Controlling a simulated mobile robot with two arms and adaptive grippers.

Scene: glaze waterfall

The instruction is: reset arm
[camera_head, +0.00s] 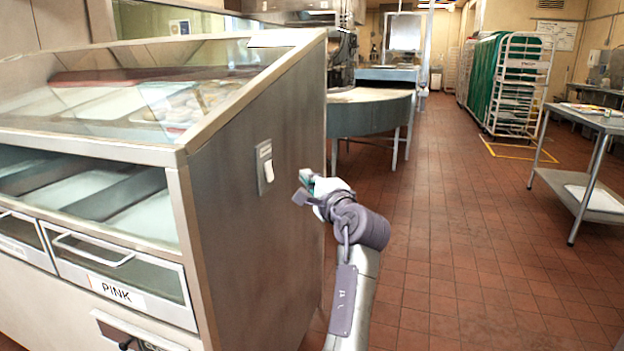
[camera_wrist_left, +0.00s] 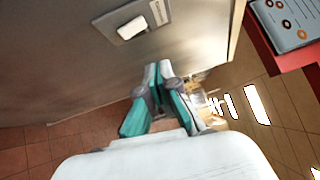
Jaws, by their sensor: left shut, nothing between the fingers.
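My left gripper (camera_head: 306,186) is in front of the grey side panel of a steel display cabinet (camera_head: 262,240), a little right of and below a white switch (camera_head: 266,170) on that panel. In the left wrist view the teal fingers (camera_wrist_left: 158,70) are together at their tips with nothing between them. The switch (camera_wrist_left: 131,28) shows above and left of the fingertips there, apart from them. My right gripper is not in view.
A drawer labelled PINK (camera_head: 120,280) is on the cabinet's front. A round-ended table (camera_head: 370,115) stands behind it. A steel table (camera_head: 590,120) is at right, and a wheeled rack (camera_head: 520,80) stands farther back. The tiled floor between is clear.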

